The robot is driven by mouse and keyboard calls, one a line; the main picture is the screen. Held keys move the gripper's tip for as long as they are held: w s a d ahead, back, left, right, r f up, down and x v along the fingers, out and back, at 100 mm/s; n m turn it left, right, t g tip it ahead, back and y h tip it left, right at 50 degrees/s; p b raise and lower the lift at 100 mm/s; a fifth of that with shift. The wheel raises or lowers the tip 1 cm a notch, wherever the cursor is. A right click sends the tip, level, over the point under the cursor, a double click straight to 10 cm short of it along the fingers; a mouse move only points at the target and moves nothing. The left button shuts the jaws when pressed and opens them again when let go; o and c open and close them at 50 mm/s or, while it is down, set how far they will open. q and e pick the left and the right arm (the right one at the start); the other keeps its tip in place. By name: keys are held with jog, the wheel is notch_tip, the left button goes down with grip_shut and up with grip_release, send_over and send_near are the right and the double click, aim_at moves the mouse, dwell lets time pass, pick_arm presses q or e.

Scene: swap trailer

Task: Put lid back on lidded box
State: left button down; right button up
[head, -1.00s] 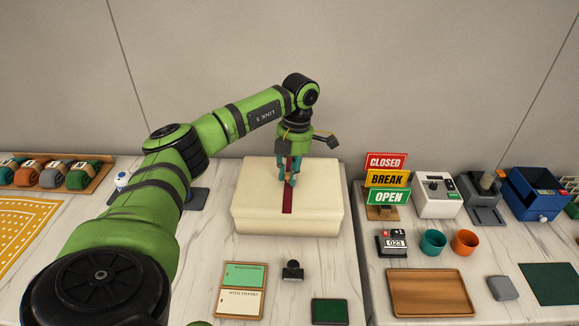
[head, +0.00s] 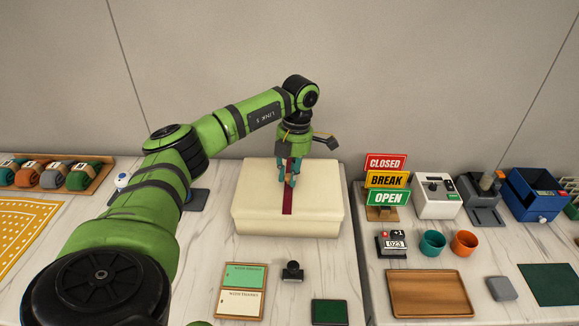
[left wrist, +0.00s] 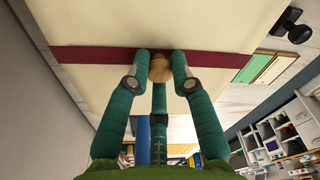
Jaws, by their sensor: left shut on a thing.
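The lidded box (head: 290,228) is cream and stands on the white marbled table in the middle of the head view. Its cream lid (head: 256,190), with a dark red band, lies over the top of the box. Whether it is fully seated is hard to tell. My left gripper (head: 290,182) is above the middle of the lid, pointing down. In the left wrist view its teal fingers (left wrist: 160,75) are closed around a round tan knob (left wrist: 160,67) on the red band. The knob is hidden by the fingers in the head view. My right gripper is not in view.
In front of the box lie a card tray (head: 241,291), a black stamp (head: 292,271) and a green pad (head: 329,312). To the right, across a table gap, stand a sign stack (head: 386,180) and a wooden tray (head: 430,293). A wall is behind.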

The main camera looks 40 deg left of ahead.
pick_arm(q)
jog(key=shift+f+b, duration=0.3)
jog(key=shift+f, duration=0.65)
dwell(0.7)
dwell(0.7)
dwell(0.3)
jog(key=c, duration=0.5)
grip_release()
jog(key=shift+r+p, duration=3.1)
jog(key=shift+r, duration=0.45)
